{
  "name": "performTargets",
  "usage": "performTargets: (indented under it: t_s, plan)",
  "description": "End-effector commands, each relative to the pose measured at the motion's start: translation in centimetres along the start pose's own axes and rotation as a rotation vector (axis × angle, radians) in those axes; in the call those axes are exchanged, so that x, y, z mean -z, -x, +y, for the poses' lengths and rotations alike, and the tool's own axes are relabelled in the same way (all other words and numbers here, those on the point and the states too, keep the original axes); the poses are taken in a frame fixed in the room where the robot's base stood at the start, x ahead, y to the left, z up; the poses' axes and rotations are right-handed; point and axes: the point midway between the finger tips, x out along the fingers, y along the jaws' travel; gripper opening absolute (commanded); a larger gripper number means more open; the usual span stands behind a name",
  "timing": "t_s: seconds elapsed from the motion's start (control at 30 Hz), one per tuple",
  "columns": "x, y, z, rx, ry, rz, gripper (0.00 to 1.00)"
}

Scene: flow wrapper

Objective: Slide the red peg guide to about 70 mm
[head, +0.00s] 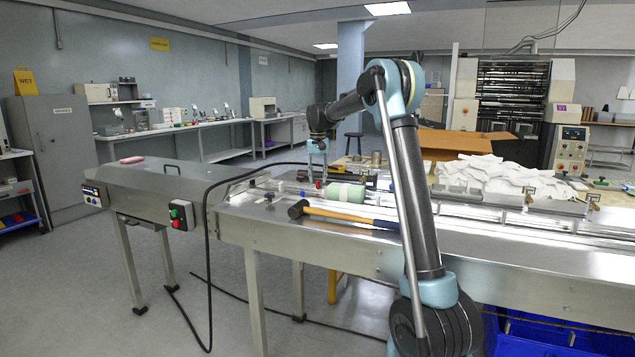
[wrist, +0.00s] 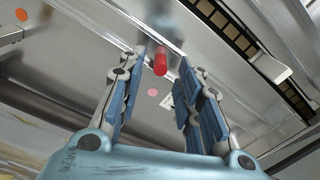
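The red peg guide (wrist: 160,62) stands out as a short red cylinder on the metal bed in the wrist view. It lies ahead of my gripper (wrist: 158,78), roughly in line with the gap between the two blue-padded fingers. The fingers are apart, with nothing held between them. I cannot tell from this view whether the tips reach past the peg's end. In the head view my gripper (head: 317,168) points down over the machine bed, and a small red spot, likely the peg (head: 318,184), shows just below it.
A dark strip with tan marks (wrist: 236,36) runs beside the peg. In the head view a pale green roll (head: 345,192) and a hammer (head: 340,214) lie close by on the bed. White packs (head: 500,177) and a cardboard box (head: 455,145) are further right.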

Motion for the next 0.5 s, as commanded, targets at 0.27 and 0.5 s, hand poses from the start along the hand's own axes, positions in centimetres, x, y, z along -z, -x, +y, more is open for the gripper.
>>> performTargets:
  t_s: [0.27, 0.5]
  plan:
    - [0.00, -1.48, 0.00, 0.000, 0.000, 0.000, 0.32]
    - [0.00, -1.50, -0.01, 0.000, 0.000, 0.000, 0.30]
